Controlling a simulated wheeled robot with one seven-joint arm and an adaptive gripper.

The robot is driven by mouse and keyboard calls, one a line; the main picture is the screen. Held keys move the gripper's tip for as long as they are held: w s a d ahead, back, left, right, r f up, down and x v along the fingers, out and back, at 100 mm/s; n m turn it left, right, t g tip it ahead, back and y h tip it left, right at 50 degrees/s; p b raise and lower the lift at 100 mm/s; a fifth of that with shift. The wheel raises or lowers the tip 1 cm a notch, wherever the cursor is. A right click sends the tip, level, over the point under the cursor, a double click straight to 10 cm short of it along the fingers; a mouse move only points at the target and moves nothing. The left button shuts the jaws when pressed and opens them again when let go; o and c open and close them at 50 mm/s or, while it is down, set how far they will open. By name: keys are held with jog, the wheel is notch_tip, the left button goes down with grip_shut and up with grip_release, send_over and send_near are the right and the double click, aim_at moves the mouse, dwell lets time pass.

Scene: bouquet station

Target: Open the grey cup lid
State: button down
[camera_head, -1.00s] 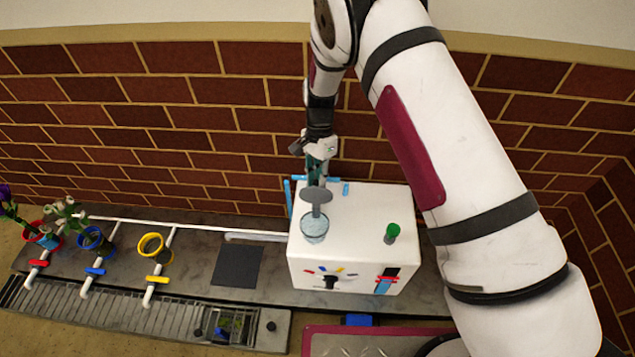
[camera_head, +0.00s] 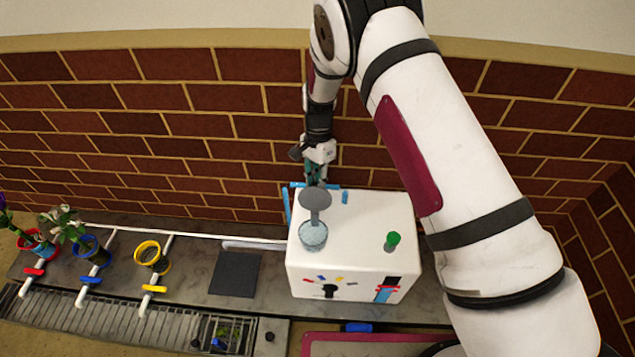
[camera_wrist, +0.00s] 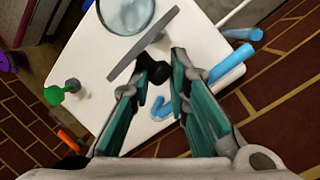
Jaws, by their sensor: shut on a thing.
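The grey cup lid (camera_head: 315,202) is a round disc tilted up on a grey strip above a clear cup (camera_head: 313,237) set into the top of a white box. The cup's mouth is uncovered. In the wrist view the lid (camera_wrist: 143,45) shows nearly edge-on, beside the cup (camera_wrist: 125,14). My gripper (camera_head: 316,182) is just behind the lid. In the wrist view my gripper (camera_wrist: 157,72) has its teal-padded fingertips on either side of a black knob at the lid, shut on it. In the head view the lid partly hides the fingertips.
The white box (camera_head: 365,230) has a green-topped knob (camera_head: 392,241) and a dial on its front. Blue tubes (camera_wrist: 232,62) stand near my fingers. Coloured ring holders, including a yellow ring (camera_head: 148,252), and a dark square mat (camera_head: 235,273) are at left. A brick wall is behind.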

jog(key=c, duration=1.5)
grip_release()
jog(key=shift+a, duration=0.55)
jog(key=shift+d, duration=0.25)
jog(key=shift+r, duration=0.15)
jog(key=v, duration=0.7)
jog(key=shift+r, duration=0.15)
